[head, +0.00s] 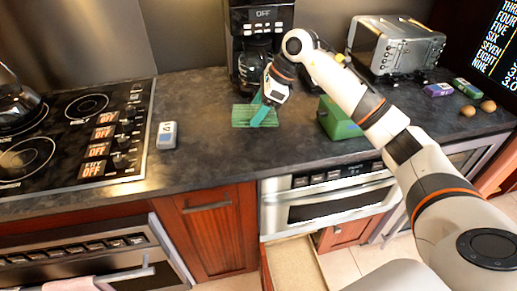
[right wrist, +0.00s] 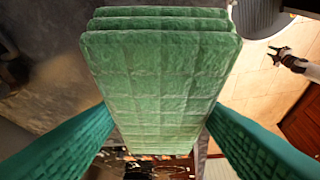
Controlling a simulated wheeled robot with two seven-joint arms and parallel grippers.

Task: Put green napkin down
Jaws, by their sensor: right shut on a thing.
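The green napkin (head: 241,117) is in front of the coffee maker, at or just above the dark counter; its exact height is unclear. In the right wrist view the napkin (right wrist: 160,80) shows as a folded, layered green piece between my two teal fingers. My right gripper (head: 263,114) reaches down over the napkin and is shut on it. My left gripper does not show in the head view.
A coffee maker (head: 262,45) stands behind the napkin and a green box (head: 340,120) to its right. A toaster (head: 397,46) is farther right. A small white-grey item (head: 167,136) lies near the stove (head: 75,130). The front counter (head: 215,160) is clear.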

